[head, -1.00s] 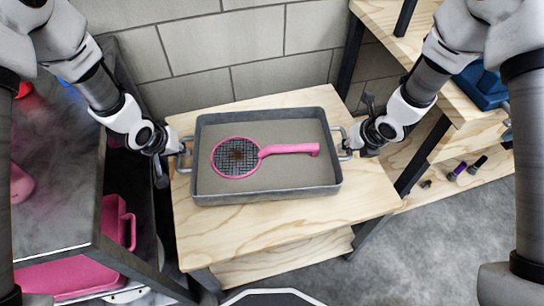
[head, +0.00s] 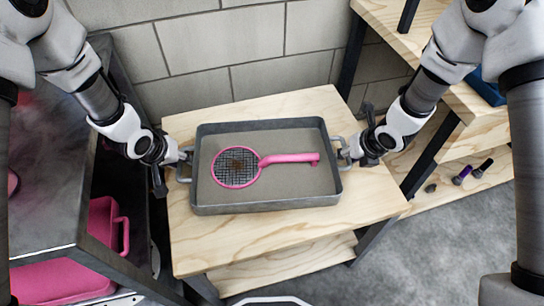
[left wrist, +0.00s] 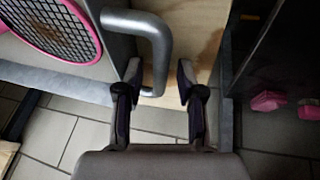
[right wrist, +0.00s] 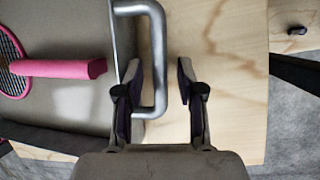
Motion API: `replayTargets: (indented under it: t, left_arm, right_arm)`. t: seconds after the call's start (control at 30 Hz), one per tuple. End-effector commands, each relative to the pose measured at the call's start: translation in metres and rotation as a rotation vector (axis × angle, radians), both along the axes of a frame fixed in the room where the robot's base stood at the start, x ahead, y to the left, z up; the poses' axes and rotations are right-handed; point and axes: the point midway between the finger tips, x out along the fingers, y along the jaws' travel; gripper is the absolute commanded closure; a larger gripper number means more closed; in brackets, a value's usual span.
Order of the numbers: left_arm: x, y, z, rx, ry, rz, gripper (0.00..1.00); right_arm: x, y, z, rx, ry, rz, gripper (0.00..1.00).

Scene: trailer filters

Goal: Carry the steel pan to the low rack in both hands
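The grey steel pan (head: 290,192) lies flat on the wooden table, with a pink round mesh strainer (head: 238,167) inside it. The pan's left handle (left wrist: 157,45) shows in the left wrist view, and its right handle (right wrist: 158,60) in the right wrist view. My left gripper (left wrist: 159,72) is open, with the handle's outer end between its fingers, nearer the left finger. My right gripper (right wrist: 157,72) is open, with the right handle between its fingers, close to the left finger. Neither gripper is closed on a handle.
The wooden table (head: 215,255) has bare space in front of the pan. A dark shelf unit (head: 50,200) with a pink case (head: 100,225) stands at left. A wooden shelf (head: 465,140) stands at right, with small dark items below. A block wall is behind.

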Motion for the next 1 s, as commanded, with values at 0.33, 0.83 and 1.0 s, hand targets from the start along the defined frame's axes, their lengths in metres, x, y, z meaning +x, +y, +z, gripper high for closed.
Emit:
replayTargets:
  t: [0.33, 0.83, 1.0]
  left_arm:
    - [-0.029, 0.012, 0.072, -0.002, -0.006, 0.000, 0.62]
    - [-0.046, 0.018, 0.105, 0.000, -0.001, 0.000, 0.62]
    - [-0.045, 0.018, 0.105, 0.000, -0.001, 0.000, 0.62]
  right_arm:
    - [0.000, 0.000, 0.000, 0.000, 0.000, 0.000, 0.62]
    - [-0.013, -0.008, 0.037, 0.002, -0.005, -0.002, 0.62]
    - [-0.031, -0.017, 0.080, 0.003, -0.006, -0.001, 0.62]
